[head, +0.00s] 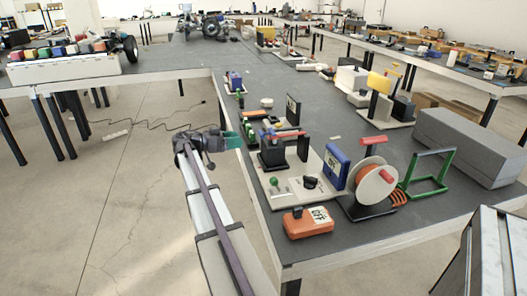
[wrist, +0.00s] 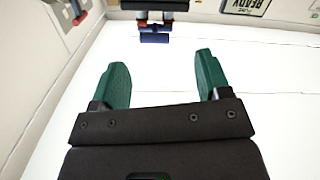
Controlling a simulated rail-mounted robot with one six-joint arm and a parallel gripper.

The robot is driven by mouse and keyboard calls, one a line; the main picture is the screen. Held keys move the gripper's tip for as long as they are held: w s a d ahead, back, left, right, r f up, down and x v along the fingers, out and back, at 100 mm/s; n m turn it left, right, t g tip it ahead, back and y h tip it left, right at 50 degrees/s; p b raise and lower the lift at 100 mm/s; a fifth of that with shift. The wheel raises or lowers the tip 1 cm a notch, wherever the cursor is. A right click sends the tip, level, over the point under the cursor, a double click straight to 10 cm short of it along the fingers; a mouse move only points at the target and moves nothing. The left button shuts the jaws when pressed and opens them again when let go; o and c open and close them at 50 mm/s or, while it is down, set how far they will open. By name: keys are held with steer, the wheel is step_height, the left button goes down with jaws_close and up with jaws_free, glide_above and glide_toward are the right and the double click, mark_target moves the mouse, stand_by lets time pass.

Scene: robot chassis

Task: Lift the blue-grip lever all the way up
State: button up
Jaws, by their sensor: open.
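The blue grip (wrist: 155,38) of the lever shows at the top centre of the wrist view as a short dark-blue bar. Reddish and pale parts lie just behind it, under a dark edge. My gripper (wrist: 158,75) has two green fingers spread wide apart with nothing between them. The blue grip lies beyond the fingertips, roughly in line with the gap, and is not touched. In the head view my gripper (head: 236,140) is at the left edge of the bench, beside a dark fixture with a red top bar (head: 272,153). I cannot clearly pick out the blue grip there.
The dark bench (head: 350,232) carries an orange OFF box (head: 308,221), a blue panel (head: 336,167), a cable reel (head: 372,187), a green frame (head: 430,173) and a grey block (head: 470,145). A READY sign (wrist: 246,5) shows in the wrist view. Open floor lies to the left.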

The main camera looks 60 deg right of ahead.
mark_target(266, 142)
steer(key=s+d+m, duration=0.1)
steer(key=s+d, duration=0.1)
steer(key=s+d+r, duration=0.1)
steer(key=s+d, duration=0.2)
steer(key=s+d+m, duration=0.1)
steer(key=s+d, duration=0.1)
steer(key=d, duration=0.1)
steer(key=shift+s+d+r+m, duration=0.15)
steer(key=shift+s+r+m, duration=0.05)
steer(key=shift+s+m, duration=0.15)
steer(key=shift+c, duration=0.3)
steer(key=c, duration=0.9)
steer(key=shift+r, duration=0.1)
